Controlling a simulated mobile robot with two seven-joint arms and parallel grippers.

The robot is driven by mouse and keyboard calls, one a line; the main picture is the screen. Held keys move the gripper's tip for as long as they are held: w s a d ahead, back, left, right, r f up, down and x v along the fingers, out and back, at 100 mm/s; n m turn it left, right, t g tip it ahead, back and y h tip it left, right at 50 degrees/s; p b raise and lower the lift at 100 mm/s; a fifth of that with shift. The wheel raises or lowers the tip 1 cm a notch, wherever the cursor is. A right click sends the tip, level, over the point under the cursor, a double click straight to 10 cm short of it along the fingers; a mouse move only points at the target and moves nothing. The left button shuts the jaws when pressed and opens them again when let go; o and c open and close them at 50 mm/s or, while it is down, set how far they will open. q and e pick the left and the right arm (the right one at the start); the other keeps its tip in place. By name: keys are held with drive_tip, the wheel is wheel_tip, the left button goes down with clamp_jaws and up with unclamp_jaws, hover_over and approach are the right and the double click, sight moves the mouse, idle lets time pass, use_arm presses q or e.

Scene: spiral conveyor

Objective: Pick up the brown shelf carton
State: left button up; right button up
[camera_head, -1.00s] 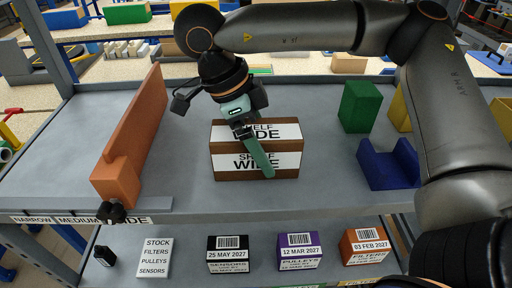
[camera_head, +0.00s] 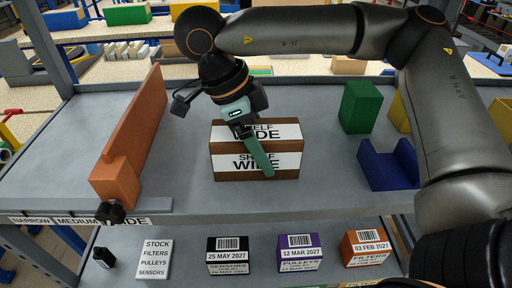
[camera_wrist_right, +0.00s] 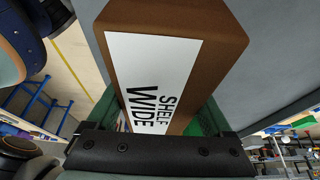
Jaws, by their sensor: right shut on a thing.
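The brown shelf carton (camera_head: 225,173) sits on the grey shelf top (camera_head: 330,190) in the head view, with white "SHELF WIDE" labels on its top and front. My right gripper (camera_head: 262,168) comes down over it from above, and one green finger lies across its front face. The other finger is hidden behind the carton in the head view. In the right wrist view the carton (camera_wrist_right: 205,30) lies between the green fingers of the right gripper (camera_wrist_right: 160,118), which is shut on it. I cannot tell any gap beneath the carton. My left gripper does not show.
An orange L-shaped divider (camera_head: 135,130) stands left of the carton. A green block (camera_head: 360,106) and a blue U-shaped block (camera_head: 388,166) stand to its right. Labelled boxes, including a purple one (camera_head: 300,252), sit on the lower shelf. Grey surface around the carton is clear.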

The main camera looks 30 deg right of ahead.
drive_tip(key=c, duration=0.6)
drive_tip(key=shift+o, duration=0.2)
drive_tip(key=shift+r, duration=0.15)
